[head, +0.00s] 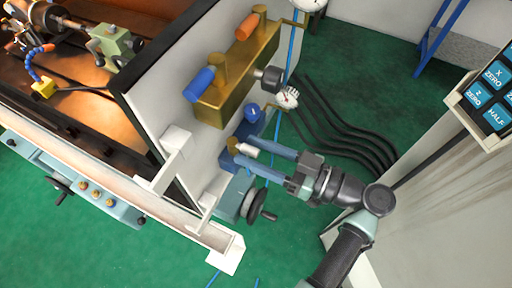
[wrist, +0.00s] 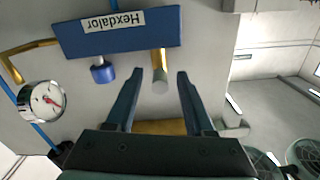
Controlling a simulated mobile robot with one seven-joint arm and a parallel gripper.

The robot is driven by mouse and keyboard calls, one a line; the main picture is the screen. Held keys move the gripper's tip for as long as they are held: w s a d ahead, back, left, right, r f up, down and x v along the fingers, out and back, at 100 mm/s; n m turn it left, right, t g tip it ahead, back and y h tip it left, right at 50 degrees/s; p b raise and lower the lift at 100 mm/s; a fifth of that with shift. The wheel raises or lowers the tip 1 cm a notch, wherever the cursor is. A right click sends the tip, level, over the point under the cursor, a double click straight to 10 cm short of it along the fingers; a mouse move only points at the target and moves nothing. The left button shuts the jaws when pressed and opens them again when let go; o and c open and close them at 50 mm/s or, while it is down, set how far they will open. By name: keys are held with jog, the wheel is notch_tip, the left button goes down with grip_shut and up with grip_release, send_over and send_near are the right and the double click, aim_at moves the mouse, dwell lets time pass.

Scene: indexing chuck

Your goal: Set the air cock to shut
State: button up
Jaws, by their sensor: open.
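A blue block labelled "Hexdalor" (wrist: 80,36) is mounted on the pale panel and shows upside down in the wrist view. A short brass lever with a grey-white end sleeve (wrist: 160,85) sticks out from it; the sleeve also shows in the head view (head: 246,149). I take this to be the air cock's handle. My gripper (wrist: 160,72) is open, with one finger on each side of the lever; in the head view its fingertips (head: 242,151) are at the sleeve. I cannot tell whether either finger touches it. A blue knob (wrist: 103,72) sits beside the lever.
A gauge (head: 288,98) is piped to the block. Above is a brass manifold (head: 228,88) with an orange lever (head: 247,27) and a blue lever (head: 199,85). A black handwheel (head: 258,206) is just below my fingers. Black hoses (head: 335,125) lie on the green floor.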

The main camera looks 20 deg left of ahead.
grip_shut()
